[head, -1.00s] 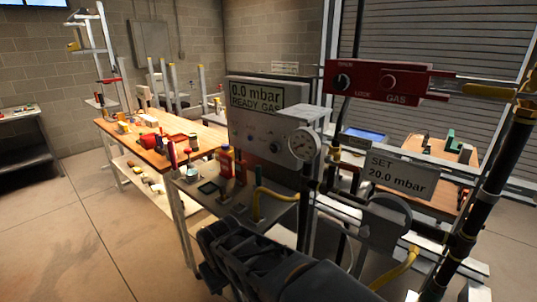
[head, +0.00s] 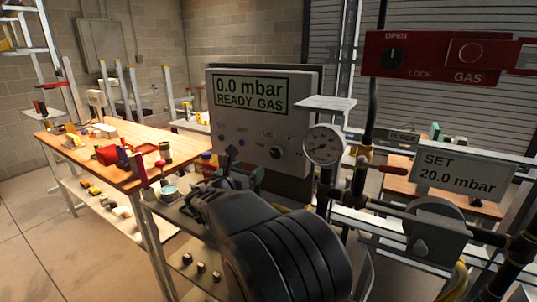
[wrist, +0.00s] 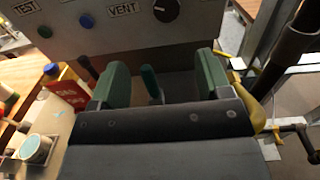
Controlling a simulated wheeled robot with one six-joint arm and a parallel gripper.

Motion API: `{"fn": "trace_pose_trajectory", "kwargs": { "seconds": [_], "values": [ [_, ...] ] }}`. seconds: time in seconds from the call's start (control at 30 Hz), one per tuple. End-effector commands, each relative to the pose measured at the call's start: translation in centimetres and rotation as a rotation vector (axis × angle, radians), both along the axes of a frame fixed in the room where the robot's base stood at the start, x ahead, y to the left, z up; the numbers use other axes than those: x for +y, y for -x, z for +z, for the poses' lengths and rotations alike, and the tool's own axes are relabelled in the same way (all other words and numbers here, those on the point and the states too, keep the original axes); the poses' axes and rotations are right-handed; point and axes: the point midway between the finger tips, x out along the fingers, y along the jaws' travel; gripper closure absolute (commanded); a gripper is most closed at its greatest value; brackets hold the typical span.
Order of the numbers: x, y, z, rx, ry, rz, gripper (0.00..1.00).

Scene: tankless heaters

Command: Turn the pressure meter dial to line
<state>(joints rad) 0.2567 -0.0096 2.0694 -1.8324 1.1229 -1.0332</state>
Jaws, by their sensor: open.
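The pressure meter (head: 235,125) is a grey box whose screen reads "0.0 mbar READY GAS". Its black dial (head: 277,152) is at the lower right of its front. In the wrist view the dial (wrist: 166,10) shows at the top edge, partly cut off, right of the word VENT, with a pale pointer mark. My gripper (head: 236,165) is in front of the meter's lower part. In the wrist view its green fingers (wrist: 162,75) are apart, below the dial and not touching it. A dark green upright piece (wrist: 150,85) shows between them, farther off.
A round gauge (head: 323,145) and pipes stand right of the meter. A sign (head: 463,175) reads "SET 20.0 mbar". A red gas panel (head: 440,55) is at upper right. A red-and-yellow container (wrist: 68,88) and a cup (wrist: 36,149) stand left of my gripper.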

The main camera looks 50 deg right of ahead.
Motion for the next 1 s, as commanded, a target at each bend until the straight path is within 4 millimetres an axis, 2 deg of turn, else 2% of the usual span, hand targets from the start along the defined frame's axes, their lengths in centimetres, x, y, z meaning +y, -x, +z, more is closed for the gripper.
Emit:
{"fn": "trace_pose_trajectory", "kwargs": {
  "seconds": [0.17,0.7,1.0],
  "values": [
    [-1.8,0.2,0.0,0.047,0.013,-0.021,0.29],
    [-11.0,-2.1,-0.1,0.044,0.009,-0.019,0.29],
    [-13.5,-2.8,-0.1,0.044,0.009,-0.015,0.29]
  ]
}}
